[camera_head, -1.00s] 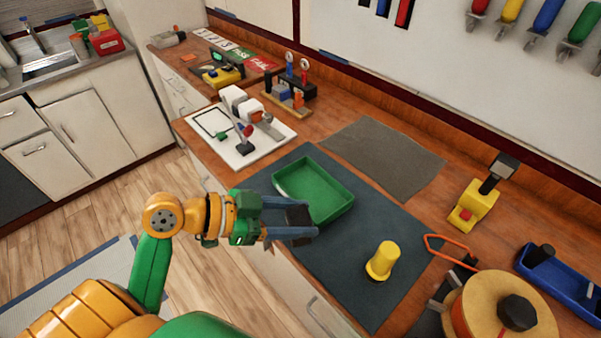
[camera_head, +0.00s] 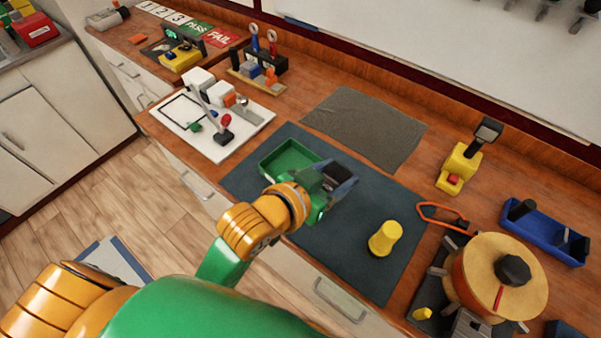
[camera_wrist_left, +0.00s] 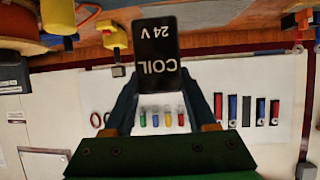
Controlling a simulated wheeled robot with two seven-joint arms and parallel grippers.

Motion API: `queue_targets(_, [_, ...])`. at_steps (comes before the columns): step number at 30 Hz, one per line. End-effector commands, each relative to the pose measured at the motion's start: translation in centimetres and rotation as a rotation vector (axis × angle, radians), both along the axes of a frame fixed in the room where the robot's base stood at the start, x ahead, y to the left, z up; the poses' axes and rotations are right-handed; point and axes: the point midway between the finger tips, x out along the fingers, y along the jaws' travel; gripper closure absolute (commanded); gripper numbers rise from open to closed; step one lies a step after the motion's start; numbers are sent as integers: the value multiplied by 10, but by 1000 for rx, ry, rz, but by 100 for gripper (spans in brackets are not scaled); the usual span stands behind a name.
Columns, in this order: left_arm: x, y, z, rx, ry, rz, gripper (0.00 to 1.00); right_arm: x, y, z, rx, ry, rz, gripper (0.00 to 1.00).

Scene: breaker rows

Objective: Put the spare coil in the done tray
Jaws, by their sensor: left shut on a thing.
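The spare coil (camera_head: 337,174) is a black block, and in the left wrist view its face (camera_wrist_left: 156,50) reads "COIL 24 V" upside down. My left gripper (camera_head: 338,182) is shut on it, one finger on each side. The green tray (camera_head: 268,166), which looks like the done tray, lies on the dark mat. The gripper and coil are over the tray's right part and hide it. The gap between coil and tray floor cannot be judged. My right gripper is not in view.
A yellow cylinder (camera_head: 385,239) stands on the dark mat (camera_head: 375,205) right of the gripper. A white board (camera_head: 184,139) with small parts lies to the left. A blue tray (camera_head: 547,236) and a large spool (camera_head: 497,275) are at the right. The grey cloth (camera_head: 365,125) is bare.

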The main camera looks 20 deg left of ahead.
Motion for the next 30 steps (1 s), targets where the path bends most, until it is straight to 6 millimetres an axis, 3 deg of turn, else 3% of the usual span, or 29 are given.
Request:
queue_targets(3, [17,16,-17,5,-5,14,100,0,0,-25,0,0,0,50])
queue_targets(8, [54,54,-32,8,5,15,100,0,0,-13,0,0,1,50])
queue_targets(15, [89,90,-85,3,3,13,100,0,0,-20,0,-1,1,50])
queue_targets(24, [98,98,-127,2,3,11,100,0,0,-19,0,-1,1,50])
queue_targets(30, [98,98,-128,3,0,10,100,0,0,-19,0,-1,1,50])
